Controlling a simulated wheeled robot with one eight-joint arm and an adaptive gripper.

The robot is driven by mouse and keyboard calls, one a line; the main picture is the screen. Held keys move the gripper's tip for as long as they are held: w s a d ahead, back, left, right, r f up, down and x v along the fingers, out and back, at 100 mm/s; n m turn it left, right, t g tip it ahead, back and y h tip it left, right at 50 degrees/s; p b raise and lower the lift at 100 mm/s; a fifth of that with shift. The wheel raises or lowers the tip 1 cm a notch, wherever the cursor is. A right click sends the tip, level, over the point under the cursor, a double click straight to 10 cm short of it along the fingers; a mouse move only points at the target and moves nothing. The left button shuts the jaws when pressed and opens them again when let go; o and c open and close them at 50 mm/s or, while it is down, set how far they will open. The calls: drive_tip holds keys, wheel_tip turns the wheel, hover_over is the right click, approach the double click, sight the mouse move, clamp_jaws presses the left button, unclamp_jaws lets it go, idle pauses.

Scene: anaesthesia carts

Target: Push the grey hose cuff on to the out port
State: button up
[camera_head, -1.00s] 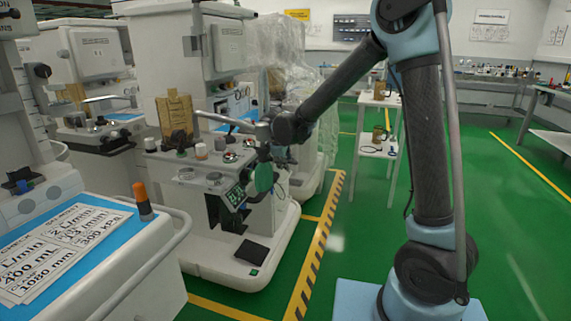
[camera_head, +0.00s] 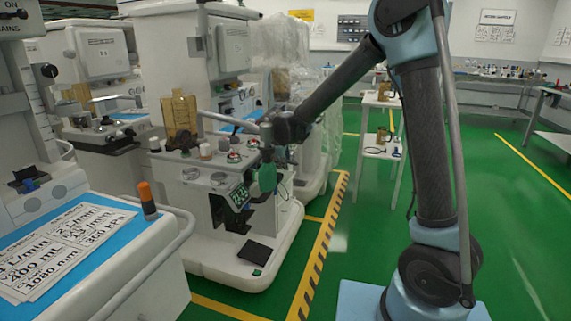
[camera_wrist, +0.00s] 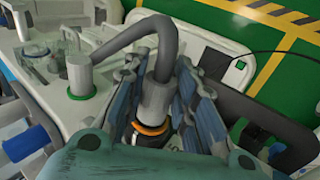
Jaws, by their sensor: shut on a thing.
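The grey hose cuff (camera_wrist: 156,97) is upright between my two fingers in the wrist view. My gripper (camera_wrist: 158,85) is shut on it, one blue-grey finger on each side. A dark grey hose (camera_wrist: 140,32) arches from the cuff's top over to the left. An orange ring (camera_wrist: 151,129) circles the cuff's lower end, with a dark fitting (camera_wrist: 150,141) just below it. I cannot tell whether the cuff is fully seated there. In the head view my gripper (camera_head: 267,150) is small at the cart's right front, and the cuff cannot be made out.
The white anaesthesia cart (camera_head: 200,240) carries a brown bottle (camera_head: 180,120) and several knobs. In the wrist view a grey cylinder (camera_wrist: 80,75) stands on the cart's left. Another cart with a printed sheet (camera_head: 65,245) stands at the near left.

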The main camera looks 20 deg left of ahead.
drive_tip(key=shift+a, duration=0.2)
drive_tip(key=o, duration=1.1)
drive_tip(key=shift+c, duration=0.2)
drive_tip(key=d, duration=0.9)
drive_tip(key=w+d+n+t, duration=0.2)
drive_tip(key=w+d+n, duration=0.4)
drive_tip(key=w, duration=0.5)
drive_tip(key=w+d+n+t, duration=0.2)
drive_tip(key=w+d+n, duration=0.5)
drive_tip(key=w, duration=0.5)
drive_tip(key=shift+d+f+n+t, duration=0.3)
drive_tip(key=shift+d+f+t, duration=0.1)
drive_tip(key=shift+d, duration=0.5)
